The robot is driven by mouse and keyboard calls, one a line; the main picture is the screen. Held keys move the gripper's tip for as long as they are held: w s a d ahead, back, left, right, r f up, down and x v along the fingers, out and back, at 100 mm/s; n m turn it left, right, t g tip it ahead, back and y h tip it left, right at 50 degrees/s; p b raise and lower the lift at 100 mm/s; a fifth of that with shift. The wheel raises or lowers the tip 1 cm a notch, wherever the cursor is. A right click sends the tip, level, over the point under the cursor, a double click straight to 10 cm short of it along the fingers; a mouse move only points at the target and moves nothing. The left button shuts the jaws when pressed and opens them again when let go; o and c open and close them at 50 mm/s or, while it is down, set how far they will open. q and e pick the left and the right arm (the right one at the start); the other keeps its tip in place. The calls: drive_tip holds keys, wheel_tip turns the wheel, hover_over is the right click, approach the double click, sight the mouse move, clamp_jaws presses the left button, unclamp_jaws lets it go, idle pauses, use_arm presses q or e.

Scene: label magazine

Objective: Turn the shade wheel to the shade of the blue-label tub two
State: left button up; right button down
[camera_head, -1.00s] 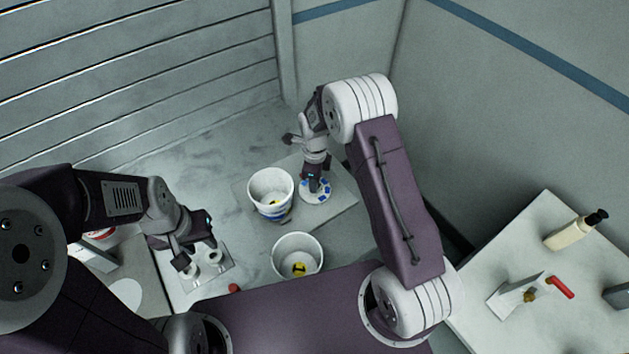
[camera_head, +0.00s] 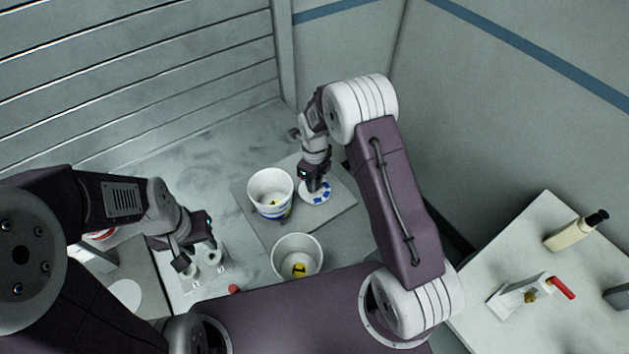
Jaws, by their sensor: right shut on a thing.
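The shade wheel (camera_head: 322,195) is a white disc with blue patches around it, lying on a grey plate at the back. My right gripper (camera_head: 314,187) points down over it and is shut on it; the fingers hide the part they grip. A white tub with a blue band (camera_head: 268,206) stands just left of the wheel. A second white tub (camera_head: 298,246) stands nearer to me, with a yellow patch marked 1. I cannot read any number on the blue-banded tub. My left gripper (camera_head: 197,255) is open, by small white rings at the left.
The grey plate (camera_head: 345,201) lies under the wheel. A clear tray (camera_head: 206,276) holds the white rings, with a small red piece (camera_head: 234,288) beside it. A side table at the right bears a cream bottle (camera_head: 572,233) and a red-handled device (camera_head: 562,288).

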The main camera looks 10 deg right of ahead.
drive_tip(key=shift+w+r, duration=0.1)
drive_tip(key=c, duration=1.1)
unclamp_jaws()
drive_tip(key=shift+r, duration=0.4)
wheel_tip(320, 180, up, 8)
drive_tip(key=b, duration=0.1)
drive_tip(key=shift+b, duration=0.4)
drive_tip(key=shift+r, duration=0.1)
